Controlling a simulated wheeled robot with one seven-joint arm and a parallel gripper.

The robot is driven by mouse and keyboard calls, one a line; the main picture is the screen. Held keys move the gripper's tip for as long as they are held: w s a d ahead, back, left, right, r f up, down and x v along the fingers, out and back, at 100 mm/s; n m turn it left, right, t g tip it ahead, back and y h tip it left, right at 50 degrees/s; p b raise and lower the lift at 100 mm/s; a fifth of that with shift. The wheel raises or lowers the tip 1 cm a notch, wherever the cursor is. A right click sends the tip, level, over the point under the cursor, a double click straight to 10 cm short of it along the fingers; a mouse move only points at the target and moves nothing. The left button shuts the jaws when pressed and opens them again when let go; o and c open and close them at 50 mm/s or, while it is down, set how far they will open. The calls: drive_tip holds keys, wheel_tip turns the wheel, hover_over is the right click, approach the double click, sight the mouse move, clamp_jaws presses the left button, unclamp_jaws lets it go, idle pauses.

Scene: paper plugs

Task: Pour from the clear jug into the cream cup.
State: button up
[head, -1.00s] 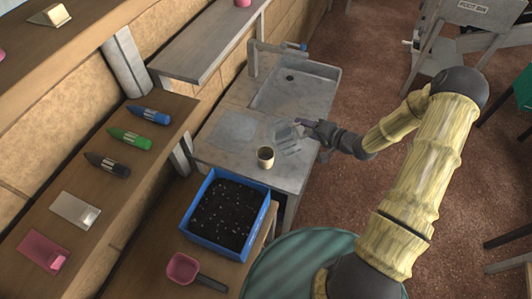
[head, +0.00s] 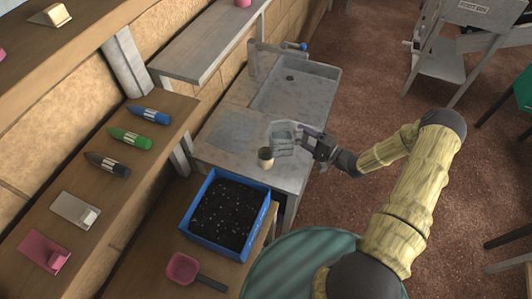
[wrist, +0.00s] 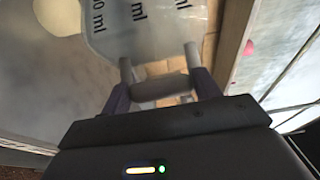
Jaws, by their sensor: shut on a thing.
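The clear jug (head: 284,137) is in my gripper (head: 306,139), above the grey worktop, just right of and above the cream cup in the head view. The cream cup (head: 265,160) stands upright on the worktop near its front edge, and the jug's left side comes close to its rim. In the wrist view the jug (wrist: 150,35) shows printed ml marks, and my gripper (wrist: 160,85) is shut on its handle. A pale rounded shape at the top left there may be the cup. The jug's exact tilt and any flow are unclear.
A blue tray (head: 185,222) of dark soil stands in front of the worktop, with a pink scoop (head: 182,268) below it. A sink basin (head: 322,92) with a tap lies behind. The worktop left of the cup is clear.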

drive_tip(key=shift+r+p, duration=0.8)
drive_tip(key=shift+r, duration=0.7)
drive_tip(key=shift+s+r, duration=0.15)
drive_tip(key=shift+r, duration=0.4)
